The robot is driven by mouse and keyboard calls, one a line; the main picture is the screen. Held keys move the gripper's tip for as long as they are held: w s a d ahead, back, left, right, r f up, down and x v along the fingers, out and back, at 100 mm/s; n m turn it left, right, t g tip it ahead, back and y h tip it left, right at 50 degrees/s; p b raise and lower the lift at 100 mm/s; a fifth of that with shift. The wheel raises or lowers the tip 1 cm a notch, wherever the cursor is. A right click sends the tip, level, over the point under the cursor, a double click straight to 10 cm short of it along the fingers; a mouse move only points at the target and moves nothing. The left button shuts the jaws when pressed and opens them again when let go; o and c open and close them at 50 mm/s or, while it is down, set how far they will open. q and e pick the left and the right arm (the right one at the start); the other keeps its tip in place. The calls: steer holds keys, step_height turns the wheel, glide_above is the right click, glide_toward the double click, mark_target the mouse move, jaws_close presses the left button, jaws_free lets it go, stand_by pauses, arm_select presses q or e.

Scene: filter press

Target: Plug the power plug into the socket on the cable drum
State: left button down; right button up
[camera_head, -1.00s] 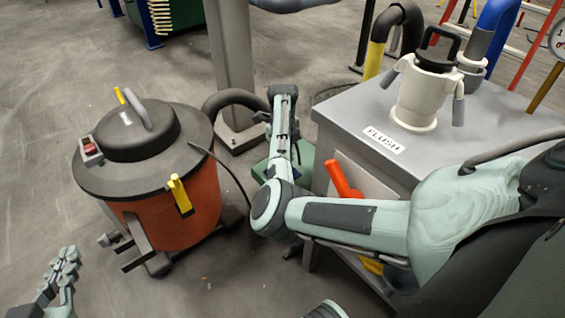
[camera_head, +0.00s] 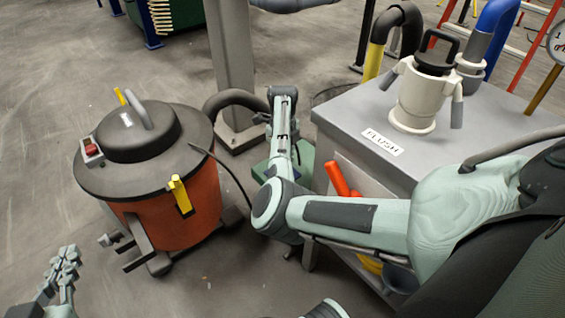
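My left gripper (camera_head: 68,262) is at the lower left of the head view, in front of the orange vacuum. Its jagged fingers are small, and I cannot tell whether they are apart; no plug can be made out in them. My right arm reaches in from the right and bends up beside the grey table; I cannot make out its gripper's fingers. A green object (camera_head: 261,172) on the floor is partly hidden behind this arm; I cannot tell whether it is the cable drum. Neither the power plug nor a socket can be made out.
The orange vacuum (camera_head: 172,218) with a black lid stands at the left; a thin dark cable (camera_head: 232,172) runs from it toward the floor. The grey table (camera_head: 345,110) carries a white vessel (camera_head: 420,98). A pillar (camera_head: 228,60) stands behind. Floor at far left is clear.

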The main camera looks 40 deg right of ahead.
steer(key=shift+p, duration=0.65)
stand_by(1.0)
steer(key=shift+f+b, duration=0.35)
steer(key=shift+f, duration=0.25)
stand_by(0.4)
steer(key=o, duration=1.1)
step_height(320, 180, up, 12)
steer(key=shift+r, duration=0.1)
